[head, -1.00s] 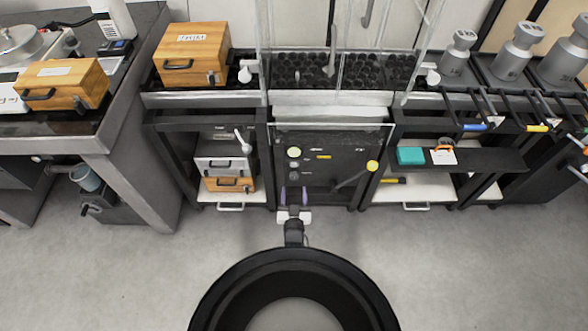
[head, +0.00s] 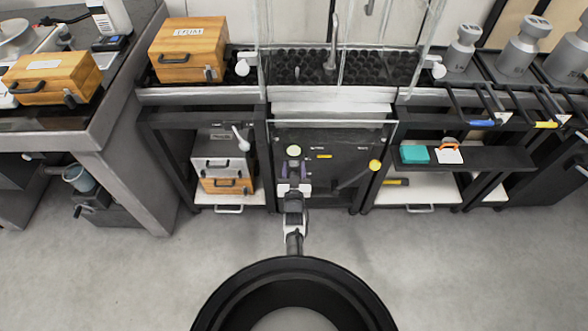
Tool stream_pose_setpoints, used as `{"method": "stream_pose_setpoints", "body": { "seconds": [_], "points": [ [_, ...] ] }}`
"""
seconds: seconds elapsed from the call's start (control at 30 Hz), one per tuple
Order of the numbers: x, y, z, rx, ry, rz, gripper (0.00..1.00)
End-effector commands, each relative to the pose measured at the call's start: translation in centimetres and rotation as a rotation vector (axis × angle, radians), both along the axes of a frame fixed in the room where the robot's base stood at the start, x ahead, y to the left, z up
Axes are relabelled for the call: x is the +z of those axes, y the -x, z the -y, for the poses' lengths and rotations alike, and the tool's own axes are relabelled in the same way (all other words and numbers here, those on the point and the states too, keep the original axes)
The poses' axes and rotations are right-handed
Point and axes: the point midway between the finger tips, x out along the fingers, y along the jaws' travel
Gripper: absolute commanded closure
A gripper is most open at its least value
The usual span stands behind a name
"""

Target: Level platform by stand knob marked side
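The platform looks like the black studded bed (head: 300,72) behind clear panels at the top centre; I cannot tell whether it is level. A white knob (head: 244,64) sits at its left side and another white knob (head: 436,66) at its right side. No mark on either knob can be made out. My gripper (head: 296,168), with purple fingers apart, is open in front of the dark front panel (head: 335,180), low and between the two knobs. It appears empty. It is just below the pale green round button (head: 293,151) and partly covers the smaller buttons there.
A lever with a yellow ball (head: 375,165) is on the panel's right. A white handle (head: 241,138) juts out at left above small cases (head: 226,178). Wooden boxes (head: 189,50) stand at left, metal weights (head: 462,48) at right. The floor (head: 450,260) in front is clear.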

Motion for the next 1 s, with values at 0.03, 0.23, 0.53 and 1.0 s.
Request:
{"method": "stream_pose_setpoints", "body": {
  "seconds": [0.03,0.23,0.53,1.0],
  "points": [
    [0.00,0.01,0.01,0.000,0.000,0.000,0.61],
    [-0.01,0.02,0.02,0.000,0.000,0.000,0.87],
    [-0.32,0.06,0.00,-0.001,-0.120,0.001,0.91],
    [-0.05,0.03,0.04,-0.001,-0.423,0.000,0.91]
  ]
}}
